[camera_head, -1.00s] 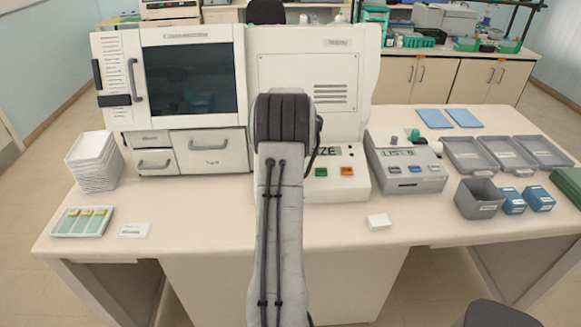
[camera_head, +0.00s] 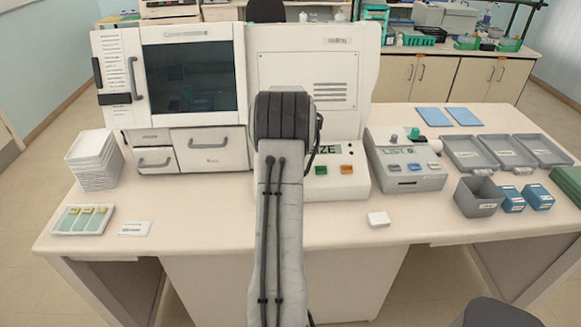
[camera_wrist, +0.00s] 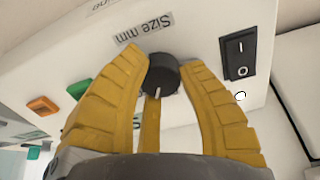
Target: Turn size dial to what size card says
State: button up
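The size dial (camera_wrist: 162,76) is a black round knob with a white line mark, on the pale panel under the "Size mm" label (camera_wrist: 144,29) in the wrist view. The yellow fingers of my gripper (camera_wrist: 164,72) press on both sides of the dial; a third finger part shows below it. In the head view my arm covers the dial and gripper.
A black rocker switch (camera_wrist: 239,55) sits right of the dial in the wrist view. An orange button (camera_wrist: 43,105) and a green button (camera_wrist: 79,88) are to its left. The front table strip is mostly clear.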

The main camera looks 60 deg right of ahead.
jog(key=shift+c, duration=0.2)
jog(key=shift+f+n+b, duration=0.25)
jog(key=shift+n+b, duration=0.35)
jog(key=shift+b, duration=0.2)
jog(key=n+b, duration=0.1)
jog(key=b, duration=0.1)
jog(key=shift+w+f+b, duration=0.1)
jog(key=shift+b, duration=0.2)
jog(key=shift+n+b, duration=0.7)
jog(key=shift+b, duration=0.25)
jog(key=shift+r+n+b, duration=0.35)
jog(key=shift+n+b, duration=0.1)
jog(key=shift+n, duration=0.15)
jog(key=o, duration=1.2)
jog(key=shift+o, duration=0.2)
